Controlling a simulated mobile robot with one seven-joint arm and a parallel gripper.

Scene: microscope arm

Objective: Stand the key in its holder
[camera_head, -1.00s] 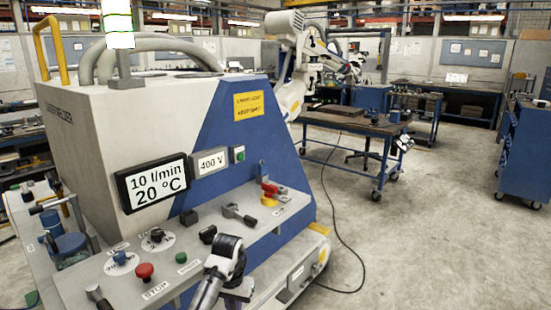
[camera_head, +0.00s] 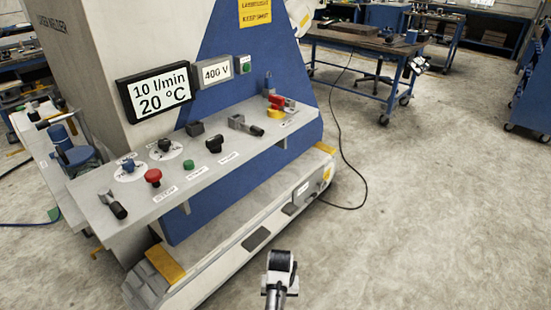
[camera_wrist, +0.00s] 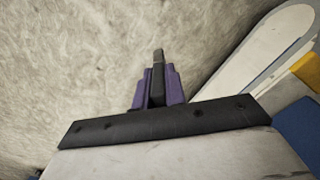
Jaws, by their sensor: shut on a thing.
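My gripper (camera_wrist: 157,85) shows in the wrist view as two purple fingers, shut on a slim dark bar, which I take to be the key (camera_wrist: 158,56). The bar's greyish end sticks out past the fingertips, and the rest of it is hidden between them. In the head view only part of my arm shows at the bottom; the fingers and the key cannot be made out there. I cannot tell which fitting on the machine's sloping grey panel (camera_head: 215,160) is the key's holder.
The panel carries a red stop button (camera_head: 153,176), a green button (camera_head: 189,164), knobs, a grey block with a dark handle (camera_head: 245,124) and a red and yellow switch (camera_head: 277,105). The machine's white base (camera_head: 215,268) juts out below. Open floor (camera_head: 430,220) lies to the right.

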